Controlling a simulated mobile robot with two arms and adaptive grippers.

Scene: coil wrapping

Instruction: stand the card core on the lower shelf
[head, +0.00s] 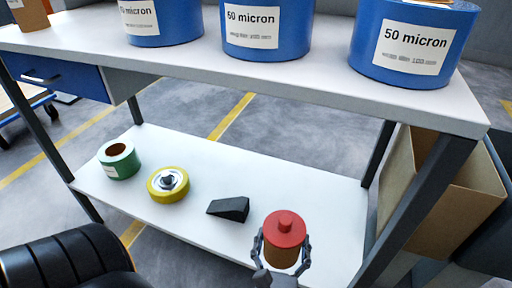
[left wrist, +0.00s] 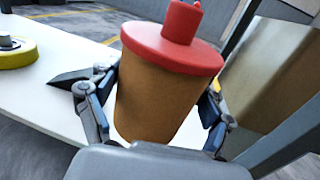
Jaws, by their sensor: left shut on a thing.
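The card core (head: 281,257) is a brown cylinder with a red knobbed cap (head: 285,227), over the front right part of the white lower shelf (head: 318,192). My left gripper (head: 282,244) is shut on its sides, one finger on each side. In the left wrist view the core (left wrist: 155,100) stands nearly upright, slightly tilted in the picture, between the fingers. Its lower end is partly hidden by the gripper, and I cannot tell whether it touches the shelf. My right gripper is not in view.
On the shelf, left of the core, are a black wedge (head: 229,208), a yellow roll (head: 168,185) and a green roll (head: 119,159). The shelf behind the core is clear. The table top (head: 330,85) with blue rolls overhangs it. A table leg (head: 412,205) and cardboard box (head: 465,190) stand right.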

